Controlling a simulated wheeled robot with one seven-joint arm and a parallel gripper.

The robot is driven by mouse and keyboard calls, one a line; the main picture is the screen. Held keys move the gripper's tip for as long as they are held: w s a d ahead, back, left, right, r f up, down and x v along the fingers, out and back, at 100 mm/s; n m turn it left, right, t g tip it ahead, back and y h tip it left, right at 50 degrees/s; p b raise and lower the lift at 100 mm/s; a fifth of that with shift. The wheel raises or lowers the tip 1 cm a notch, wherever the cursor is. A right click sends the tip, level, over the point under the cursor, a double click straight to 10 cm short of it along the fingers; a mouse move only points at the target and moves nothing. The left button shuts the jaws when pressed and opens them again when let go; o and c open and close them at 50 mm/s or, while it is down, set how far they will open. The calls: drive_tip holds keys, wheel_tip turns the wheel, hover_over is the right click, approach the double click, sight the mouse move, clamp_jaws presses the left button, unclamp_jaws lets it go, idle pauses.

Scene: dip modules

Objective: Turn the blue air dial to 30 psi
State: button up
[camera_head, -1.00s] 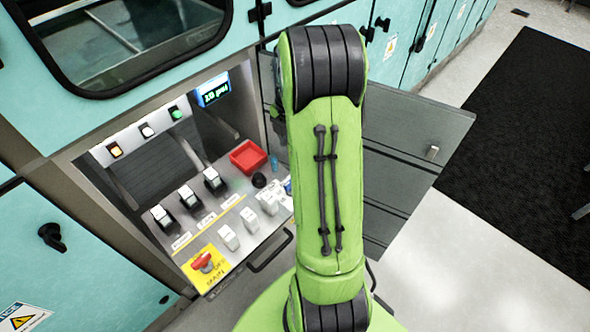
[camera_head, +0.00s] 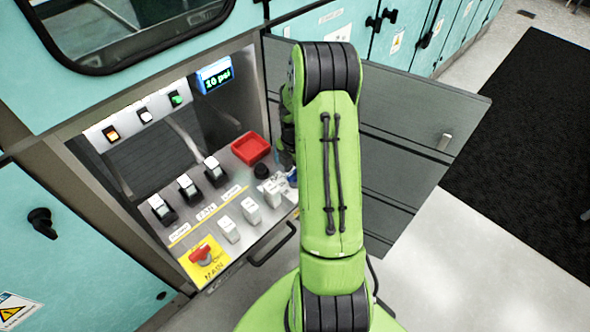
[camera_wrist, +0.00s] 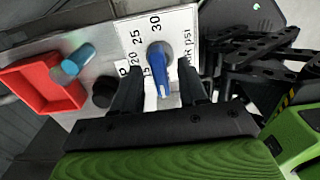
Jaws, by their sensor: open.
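The blue air dial (camera_wrist: 158,68) is in the wrist view, on a white scale plate (camera_wrist: 172,22) with the marks 20, 25 and 30 and the letters psi. My gripper (camera_wrist: 161,82) is open, with one dark finger on each side of the dial's blue handle. I cannot tell whether the fingers touch it. The handle runs nearly up and down in this view. A blue display (camera_head: 214,76) there shows a green psi reading that looks like 16.
A red tray (camera_head: 251,148) and a black knob (camera_head: 260,170) sit left of my arm. White and black switches (camera_head: 214,170) and a red main switch (camera_head: 202,254) are on the panel. An open grey door (camera_head: 440,120) stands behind my arm.

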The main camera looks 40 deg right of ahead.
drive_tip(key=shift+c, duration=0.3)
clamp_jaws()
